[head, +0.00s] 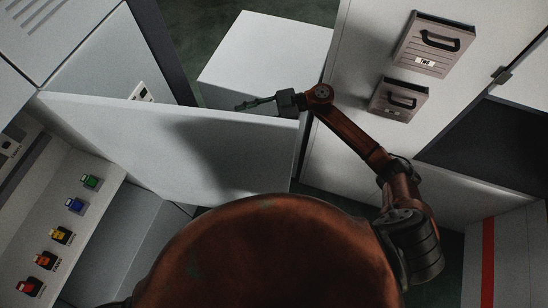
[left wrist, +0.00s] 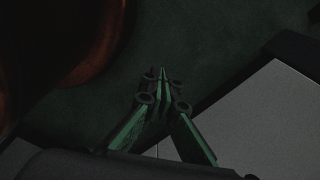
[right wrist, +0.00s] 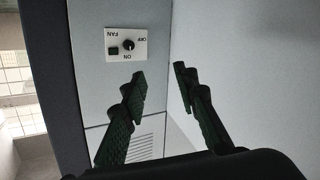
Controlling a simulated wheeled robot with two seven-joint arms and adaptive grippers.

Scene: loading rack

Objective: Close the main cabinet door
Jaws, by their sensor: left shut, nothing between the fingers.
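The main cabinet door (head: 150,140) is a large light grey panel that stands open across the middle of the head view. Its left end meets the cabinet and its right end is free. My right gripper (head: 240,106) is near the free end, at the door's top edge on the far side, pointing left. In the right wrist view it (right wrist: 160,76) is open and empty, with a pale panel close on its right. I cannot tell whether it touches the door. My left gripper (left wrist: 162,72) is shut and empty above the dark floor; the head view does not show its fingers.
A fan switch plate (right wrist: 126,44) is on the wall beyond my right gripper. Coloured switches (head: 75,205) line a panel at left. A white box (head: 265,55) stands behind the door. A cabinet with two handled drawers (head: 435,45) is at right.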

